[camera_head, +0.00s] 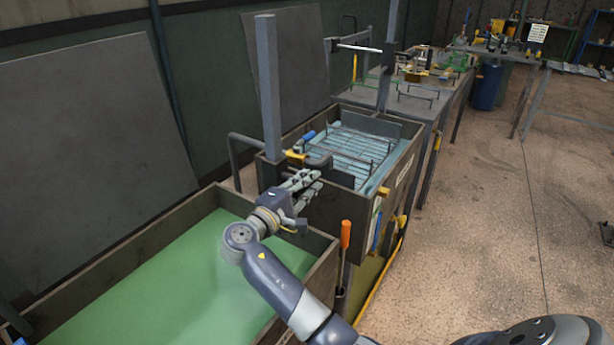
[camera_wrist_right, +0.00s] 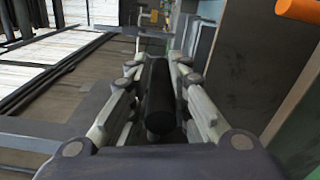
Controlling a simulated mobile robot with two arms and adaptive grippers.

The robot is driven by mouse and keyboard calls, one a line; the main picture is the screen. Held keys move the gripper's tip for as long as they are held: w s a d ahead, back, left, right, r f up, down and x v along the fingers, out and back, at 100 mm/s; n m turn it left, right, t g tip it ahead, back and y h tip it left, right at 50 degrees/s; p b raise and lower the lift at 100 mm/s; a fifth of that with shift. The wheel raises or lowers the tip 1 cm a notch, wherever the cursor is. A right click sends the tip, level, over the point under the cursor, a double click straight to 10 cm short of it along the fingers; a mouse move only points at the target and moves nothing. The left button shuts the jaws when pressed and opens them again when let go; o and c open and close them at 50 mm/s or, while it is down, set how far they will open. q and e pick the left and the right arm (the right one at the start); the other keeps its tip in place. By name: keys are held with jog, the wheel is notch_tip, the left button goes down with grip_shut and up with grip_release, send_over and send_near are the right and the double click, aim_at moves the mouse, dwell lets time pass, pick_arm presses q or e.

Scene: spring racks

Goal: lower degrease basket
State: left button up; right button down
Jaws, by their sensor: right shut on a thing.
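The degrease basket (camera_head: 358,150) is a wire rack in the dark tank (camera_head: 330,200), with pale blue showing through and around its wires. My right gripper (camera_head: 308,182) is at the tank's near left corner, outside the basket. In the right wrist view, its fingers (camera_wrist_right: 158,90) are shut on a black cylindrical handle (camera_wrist_right: 160,100). The fingers mostly hide this handle in the head view, and what it joins to cannot be told. A grey post (camera_head: 268,85) rises beside the tank. My left gripper is out of view.
A long bin with a green inside (camera_head: 150,290) lies in front of the tank. An orange-handled tool (camera_head: 345,235) stands at the tank's near side, close to my right arm. Workbenches (camera_head: 410,100) stand behind. The floor (camera_head: 480,210) to the right is open.

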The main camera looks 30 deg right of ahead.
jog(key=shift+s+f, duration=0.15)
jog(key=shift+f, duration=0.5)
jog(key=c, duration=1.5)
grip_release()
jog(key=shift+o, duration=0.2)
jog(key=shift+r, duration=0.2)
jog(key=shift+a+r, duration=0.1)
jog(key=v, duration=1.2)
